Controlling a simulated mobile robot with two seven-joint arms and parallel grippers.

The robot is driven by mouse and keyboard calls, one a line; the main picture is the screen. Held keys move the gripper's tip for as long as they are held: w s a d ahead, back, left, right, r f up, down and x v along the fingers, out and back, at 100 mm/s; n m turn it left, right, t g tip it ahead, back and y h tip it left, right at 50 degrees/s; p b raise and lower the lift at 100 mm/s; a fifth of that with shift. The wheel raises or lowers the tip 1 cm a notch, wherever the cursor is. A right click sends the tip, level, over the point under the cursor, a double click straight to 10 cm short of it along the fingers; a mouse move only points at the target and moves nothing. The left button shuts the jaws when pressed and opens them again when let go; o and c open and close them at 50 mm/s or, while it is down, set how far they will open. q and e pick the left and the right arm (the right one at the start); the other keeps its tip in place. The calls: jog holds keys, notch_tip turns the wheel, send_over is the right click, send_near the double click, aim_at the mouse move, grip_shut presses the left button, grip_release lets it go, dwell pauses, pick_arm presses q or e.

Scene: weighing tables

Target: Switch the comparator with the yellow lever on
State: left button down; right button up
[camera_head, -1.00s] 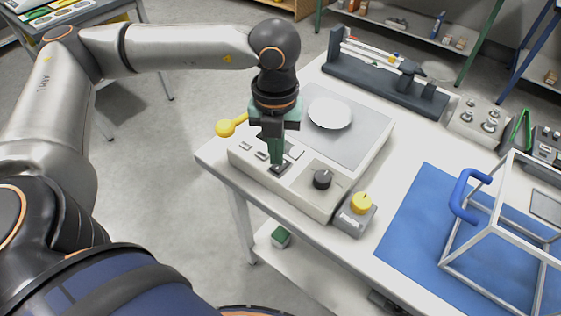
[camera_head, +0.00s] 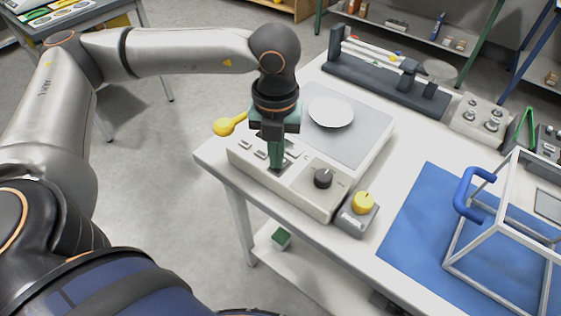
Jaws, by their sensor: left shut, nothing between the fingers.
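The comparator (camera_head: 362,146) is a pale, low box with a grey top, a round white pan (camera_head: 330,112) and a sloped front panel. Its yellow lever (camera_head: 226,127) sticks out at its left side. The panel carries small buttons (camera_head: 246,144), a dark knob (camera_head: 322,179) and a dark switch patch. My left gripper (camera_head: 277,163) is shut and empty, pointing down with its green fingertips at the dark patch left of the knob. The fingers hide much of the switch, so its position and any contact are unclear. My right gripper is not in view.
A small grey box with a yellow knob (camera_head: 363,203) stands right of the comparator. A blue mat (camera_head: 405,228) bears a white frame with a blue handle (camera_head: 468,193). A dark balance beam (camera_head: 385,86) and a weight block (camera_head: 480,118) stand behind.

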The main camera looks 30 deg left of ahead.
pick_arm(q)
jog(key=shift+f, duration=0.3)
jog(key=shift+r+p, duration=1.95)
jog(key=shift+r, duration=1.6)
